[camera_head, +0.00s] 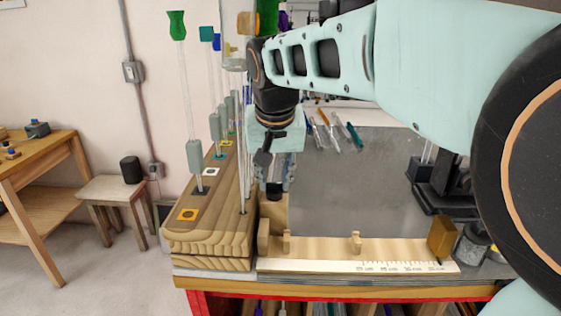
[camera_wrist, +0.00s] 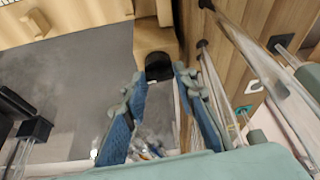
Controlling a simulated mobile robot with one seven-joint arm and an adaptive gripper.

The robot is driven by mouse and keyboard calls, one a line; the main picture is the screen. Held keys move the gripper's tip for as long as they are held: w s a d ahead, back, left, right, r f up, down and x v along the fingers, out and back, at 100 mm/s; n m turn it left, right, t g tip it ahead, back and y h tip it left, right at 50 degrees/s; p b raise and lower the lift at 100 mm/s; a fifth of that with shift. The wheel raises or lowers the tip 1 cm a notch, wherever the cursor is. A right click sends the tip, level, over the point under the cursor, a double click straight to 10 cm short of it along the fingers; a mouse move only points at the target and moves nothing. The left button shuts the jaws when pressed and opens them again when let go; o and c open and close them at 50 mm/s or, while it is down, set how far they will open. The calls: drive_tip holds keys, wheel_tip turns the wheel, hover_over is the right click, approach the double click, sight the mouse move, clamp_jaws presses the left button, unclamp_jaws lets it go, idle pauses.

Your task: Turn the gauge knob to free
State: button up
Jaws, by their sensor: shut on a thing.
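The black gauge knob (camera_wrist: 158,62) sits by the wooden fence in the wrist view, between the tips of my gripper (camera_wrist: 158,80). The blue-padded fingers are shut on its sides. In the head view my gripper (camera_head: 274,178) points down over the knob (camera_head: 274,192), beside the wooden rack. No marking for free shows on the knob. A pale scale strip (camera_head: 355,266) runs along the bench front, with an ochre block (camera_head: 442,238) near its right end.
Tall glass rods with coloured ends stand in the wooden rack (camera_head: 210,240), close left of my gripper. A grey plate (camera_head: 355,190) lies to the right. Coloured rods (camera_head: 340,130) lie behind. A black stand (camera_head: 440,185) is at right.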

drive_tip(key=o, duration=1.2)
drive_tip(key=shift+c, duration=0.2)
